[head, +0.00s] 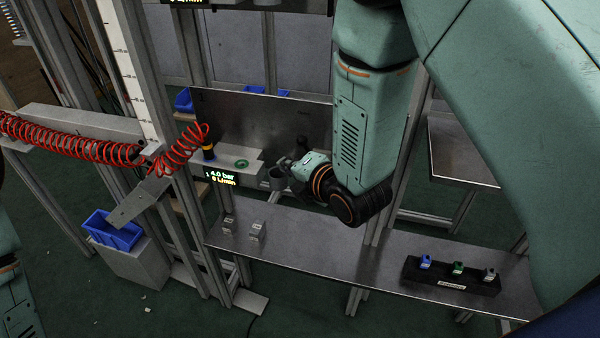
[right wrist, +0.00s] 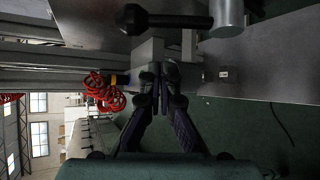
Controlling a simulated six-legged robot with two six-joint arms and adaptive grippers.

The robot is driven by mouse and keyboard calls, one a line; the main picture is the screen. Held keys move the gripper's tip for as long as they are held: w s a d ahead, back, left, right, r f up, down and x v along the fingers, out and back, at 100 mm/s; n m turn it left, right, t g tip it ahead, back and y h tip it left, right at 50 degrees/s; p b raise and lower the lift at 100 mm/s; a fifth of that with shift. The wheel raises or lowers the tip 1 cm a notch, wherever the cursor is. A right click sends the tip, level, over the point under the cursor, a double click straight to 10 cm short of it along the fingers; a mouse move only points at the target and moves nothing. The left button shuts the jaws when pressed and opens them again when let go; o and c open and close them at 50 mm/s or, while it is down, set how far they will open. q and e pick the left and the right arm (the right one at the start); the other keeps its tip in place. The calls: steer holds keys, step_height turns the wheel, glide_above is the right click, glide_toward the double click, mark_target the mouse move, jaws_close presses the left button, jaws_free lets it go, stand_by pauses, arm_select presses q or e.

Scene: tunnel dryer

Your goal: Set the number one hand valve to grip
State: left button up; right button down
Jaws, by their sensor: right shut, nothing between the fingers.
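In the right wrist view a black, round-ended lever (right wrist: 165,19) lies across the top beside a silver cylinder (right wrist: 227,15); they look like the hand valve, but I cannot read its number or setting. My left gripper is not in view.
A lit display (head: 220,178) reads 4.0 bar and 0 L/min. A red coiled hose (head: 75,140) hangs at left above a blue bin (head: 112,232). Small grey blocks (head: 257,231) stand on the metal bench (head: 310,240). A black holder (head: 450,278) carries blue, green and grey pieces at right.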

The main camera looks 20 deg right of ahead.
steer(key=shift+d+r, duration=0.45)
steer(key=shift+d, duration=0.45)
steer(key=shift+d+r, duration=0.4)
steer(key=shift+d, duration=0.45)
steer(key=shift+w, duration=0.1)
